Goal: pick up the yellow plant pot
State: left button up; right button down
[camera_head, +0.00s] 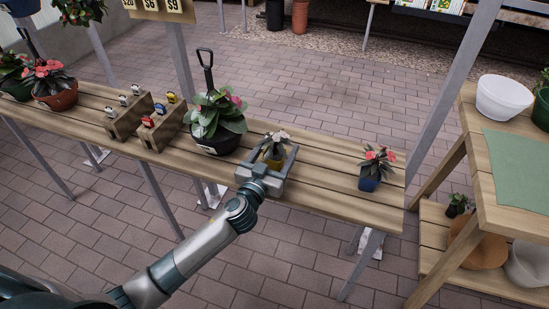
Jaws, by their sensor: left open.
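The yellow plant pot (273,161) stands on the slatted wooden bench, with a pale-flowered plant in it. My left gripper (272,157) is open at the pot, its two fingers reaching along the pot's left and right sides. The gripper body hides the pot's lower front, and I cannot tell whether the fingers touch it. My right gripper is not in view.
A black pot with a leafy pink-flowered plant (217,124) stands close to the left. A blue pot (369,183) stands to the right, with bare bench (325,165) between. Wooden label holders (130,113) sit farther left. A second table (470,125) stands at right.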

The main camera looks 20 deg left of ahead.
pick_arm(q)
jog(key=shift+w, duration=0.5)
jog(key=shift+w+d, duration=0.1)
jog(key=shift+w, duration=0.1)
jog(key=shift+c, duration=0.2)
jog(key=c, duration=1.1)
